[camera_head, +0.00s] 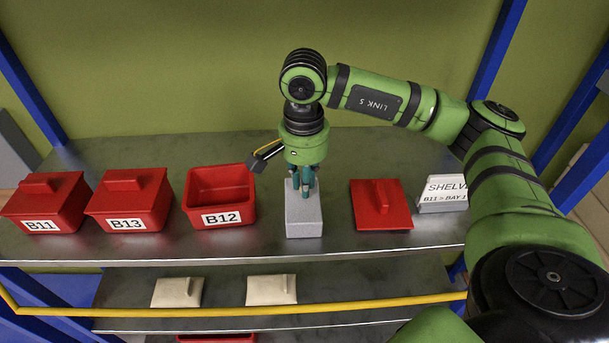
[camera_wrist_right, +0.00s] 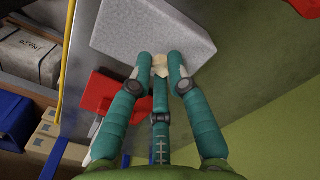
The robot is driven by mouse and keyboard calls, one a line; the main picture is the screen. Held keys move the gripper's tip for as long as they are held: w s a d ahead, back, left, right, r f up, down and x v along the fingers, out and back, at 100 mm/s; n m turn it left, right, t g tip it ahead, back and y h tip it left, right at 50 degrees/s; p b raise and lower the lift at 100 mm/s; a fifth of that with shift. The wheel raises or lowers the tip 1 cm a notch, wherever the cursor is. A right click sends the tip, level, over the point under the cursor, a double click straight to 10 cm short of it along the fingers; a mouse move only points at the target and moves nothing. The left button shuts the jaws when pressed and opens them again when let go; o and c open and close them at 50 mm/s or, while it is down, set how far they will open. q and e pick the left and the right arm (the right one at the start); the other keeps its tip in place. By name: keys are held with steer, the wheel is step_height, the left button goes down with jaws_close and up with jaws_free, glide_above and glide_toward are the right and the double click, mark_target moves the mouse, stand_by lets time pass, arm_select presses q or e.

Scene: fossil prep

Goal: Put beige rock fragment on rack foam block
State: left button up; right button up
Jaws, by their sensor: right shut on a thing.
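The grey foam block (camera_head: 303,217) stands on the upper shelf, right of the box marked B12. My right gripper (camera_head: 303,186) points down over the block's top, towards its back part. In the right wrist view, the fingers (camera_wrist_right: 160,72) are shut on the small beige rock fragment (camera_wrist_right: 160,65), which lies close against the foam block (camera_wrist_right: 140,28). I cannot tell whether the fragment touches the foam. The fingers hide the fragment in the head view. My left gripper is not in view.
Red boxes B11 (camera_head: 42,205), B13 (camera_head: 128,203) and open, lidless B12 (camera_head: 220,195) stand to the left. A red lid (camera_head: 365,212) and a shelf sign (camera_head: 441,195) are to the right. A yellow rail (camera_head: 350,306) runs along the front, below the upper shelf.

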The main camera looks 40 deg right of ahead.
steer(key=shift+f, duration=0.35)
steer(key=shift+f, duration=0.15)
steer(key=o, duration=0.7)
